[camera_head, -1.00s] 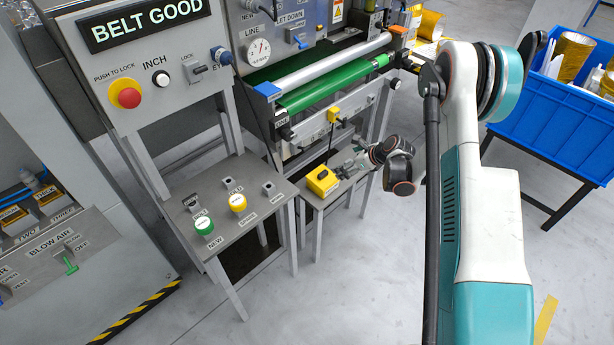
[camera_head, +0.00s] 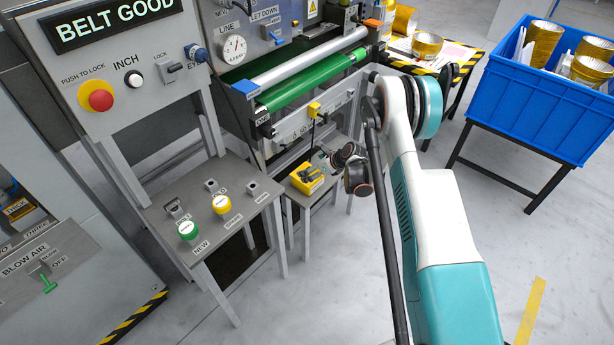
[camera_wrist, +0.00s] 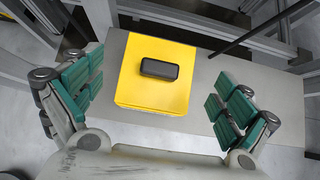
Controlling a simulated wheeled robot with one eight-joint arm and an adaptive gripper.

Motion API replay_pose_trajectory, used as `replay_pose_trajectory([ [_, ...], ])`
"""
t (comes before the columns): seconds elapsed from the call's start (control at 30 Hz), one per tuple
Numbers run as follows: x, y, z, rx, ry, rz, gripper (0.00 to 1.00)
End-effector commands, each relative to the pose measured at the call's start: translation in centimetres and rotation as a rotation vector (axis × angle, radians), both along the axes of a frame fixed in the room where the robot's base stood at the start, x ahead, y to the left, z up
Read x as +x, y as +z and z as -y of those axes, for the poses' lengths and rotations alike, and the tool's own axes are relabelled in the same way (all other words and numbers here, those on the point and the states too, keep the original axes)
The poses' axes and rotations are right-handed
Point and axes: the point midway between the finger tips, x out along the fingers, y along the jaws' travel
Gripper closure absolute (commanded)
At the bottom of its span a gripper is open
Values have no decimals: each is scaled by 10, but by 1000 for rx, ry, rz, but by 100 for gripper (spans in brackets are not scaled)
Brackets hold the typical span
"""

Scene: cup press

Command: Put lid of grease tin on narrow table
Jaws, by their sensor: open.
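The grease tin (camera_head: 301,185) is a yellow box on a small grey table (camera_head: 325,187) below the belt machine. The tin's sides are mostly hidden from above. My gripper (camera_wrist: 158,96) is open, with a green-padded finger on each side of the lid. A gap shows on both sides, wider on neither clearly. In the head view my gripper (camera_head: 312,172) is over the tin. The grey tabletop (camera_wrist: 228,75) is bare beside it.
A grey table with a green button (camera_head: 188,230) and a yellow button (camera_head: 221,204) stands to the left. The green belt roller (camera_head: 310,82) is above and behind. A blue crate (camera_head: 535,95) stands at the right. Metal frame bars (camera_wrist: 270,30) run behind the tabletop.

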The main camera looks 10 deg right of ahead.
Motion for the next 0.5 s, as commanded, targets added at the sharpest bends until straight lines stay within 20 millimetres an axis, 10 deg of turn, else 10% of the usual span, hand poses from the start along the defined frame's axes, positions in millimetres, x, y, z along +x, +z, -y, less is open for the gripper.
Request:
replay_pose_trajectory([
  [0.5,27,-36,-17,0,0,0,4],
])
